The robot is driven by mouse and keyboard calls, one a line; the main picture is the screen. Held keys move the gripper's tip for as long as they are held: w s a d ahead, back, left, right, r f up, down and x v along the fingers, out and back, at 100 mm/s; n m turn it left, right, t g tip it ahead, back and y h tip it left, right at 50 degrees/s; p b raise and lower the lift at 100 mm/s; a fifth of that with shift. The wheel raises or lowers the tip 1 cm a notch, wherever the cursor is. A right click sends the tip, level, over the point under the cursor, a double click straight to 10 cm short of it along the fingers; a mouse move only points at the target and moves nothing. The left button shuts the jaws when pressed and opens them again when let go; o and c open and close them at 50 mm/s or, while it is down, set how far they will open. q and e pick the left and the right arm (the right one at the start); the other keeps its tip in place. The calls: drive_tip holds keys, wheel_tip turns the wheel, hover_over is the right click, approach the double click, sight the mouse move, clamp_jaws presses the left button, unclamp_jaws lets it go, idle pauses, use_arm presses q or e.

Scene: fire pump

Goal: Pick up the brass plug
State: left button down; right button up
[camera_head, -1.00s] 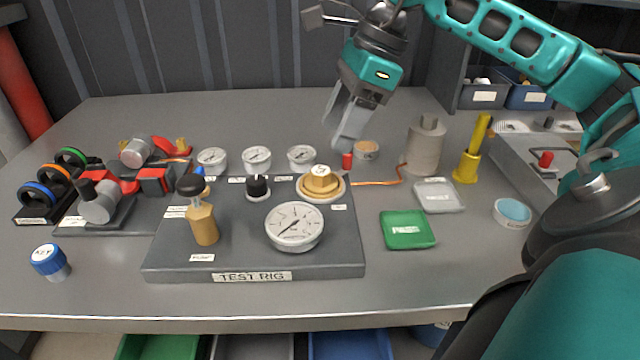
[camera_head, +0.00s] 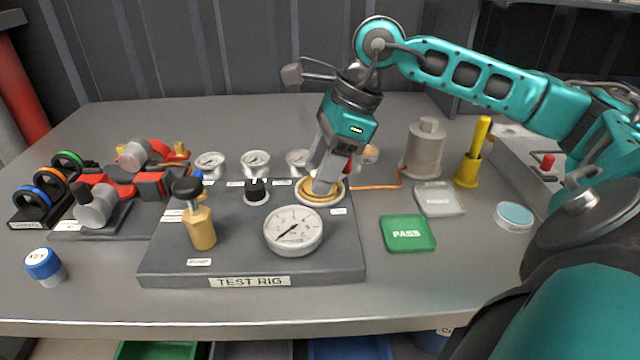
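The brass plug (camera_head: 312,193) sits in its round, pale-rimmed seat on the grey test rig block (camera_head: 160,262). Most of it is hidden behind my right gripper (camera_head: 324,184). That gripper comes down from above with its fingertips at the plug, and they overlap it in the picture. I cannot tell whether the fingers are closed on it or still apart around it. My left gripper is not in view.
A large dial gauge (camera_head: 293,232) stands just in front of the plug, with a black knob (camera_head: 256,191) to its left. A brass hand pump (camera_head: 200,225) is further left. A green PASS tray (camera_head: 407,233) and a grey tray (camera_head: 439,200) lie to the right.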

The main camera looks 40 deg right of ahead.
clamp_jaws()
drive_tip(key=shift+r, duration=0.1)
idle(0.3)
